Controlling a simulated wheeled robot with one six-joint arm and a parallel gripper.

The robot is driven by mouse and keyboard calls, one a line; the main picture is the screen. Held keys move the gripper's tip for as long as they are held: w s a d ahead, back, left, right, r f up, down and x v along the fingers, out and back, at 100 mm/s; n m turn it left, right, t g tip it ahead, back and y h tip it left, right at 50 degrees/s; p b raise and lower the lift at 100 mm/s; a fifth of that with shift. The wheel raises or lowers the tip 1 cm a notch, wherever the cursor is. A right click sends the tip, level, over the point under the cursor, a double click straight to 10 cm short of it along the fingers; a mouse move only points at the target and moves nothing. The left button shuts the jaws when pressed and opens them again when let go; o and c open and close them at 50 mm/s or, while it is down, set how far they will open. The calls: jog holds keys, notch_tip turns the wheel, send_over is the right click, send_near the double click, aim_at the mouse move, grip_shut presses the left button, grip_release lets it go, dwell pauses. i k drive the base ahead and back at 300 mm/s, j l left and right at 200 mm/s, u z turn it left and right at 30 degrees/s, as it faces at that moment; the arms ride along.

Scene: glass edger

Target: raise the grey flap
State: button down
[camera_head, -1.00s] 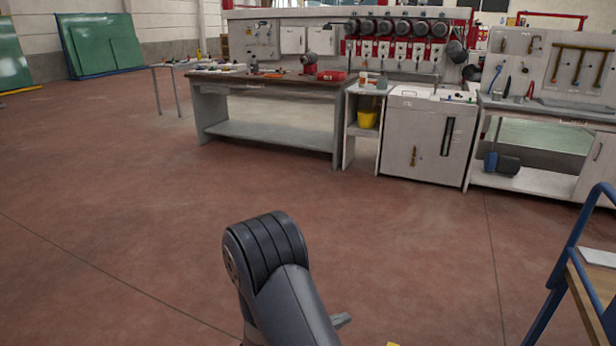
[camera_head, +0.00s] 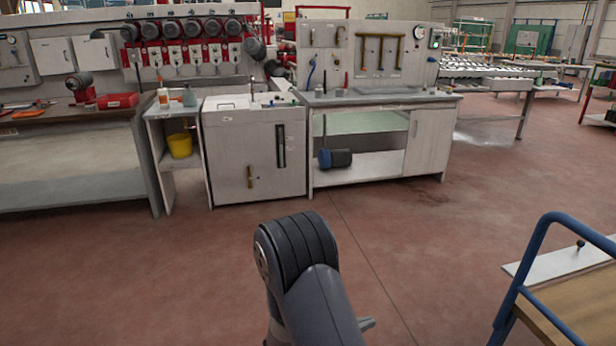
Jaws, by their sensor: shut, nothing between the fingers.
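A flat, light grey panel (camera_head: 545,268) with a small dark knob (camera_head: 580,245) shows at the right edge, by the blue-railed trolley. It lies about level and is partly hidden by the blue rail. It may be the grey flap, but I cannot tell for sure. My dark grey arm rises at the bottom centre, well to the left of the panel. My gripper is not clearly in view; only a small grey tip shows beside the arm.
A trolley with a blue rail (camera_head: 525,262) and wooden top (camera_head: 575,310) stands close at right. A white cabinet (camera_head: 232,155) and a workbench (camera_head: 428,140) stand ahead. A yellow bucket (camera_head: 180,145) sits on a shelf. The red floor between is clear.

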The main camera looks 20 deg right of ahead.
aim_at(545, 268)
jog(key=i+z, duration=0.2)
jog(key=i, duration=0.65)
jog(key=i+j+z, duration=0.2)
jog(key=i, duration=0.65)
jog(key=i+l+z, duration=0.1)
jog(key=i+z, duration=0.2)
jog(key=z, duration=0.15)
jog(key=i+z, duration=0.3)
jog(key=z, duration=0.15)
jog(key=i+z, duration=0.3)
jog(key=z, duration=0.15)
jog(key=i+j+z, duration=0.2)
jog(key=z, duration=0.25)
jog(key=i+l+z, duration=0.15)
jog(key=i+z, duration=0.85)
jog(key=k, duration=0.05)
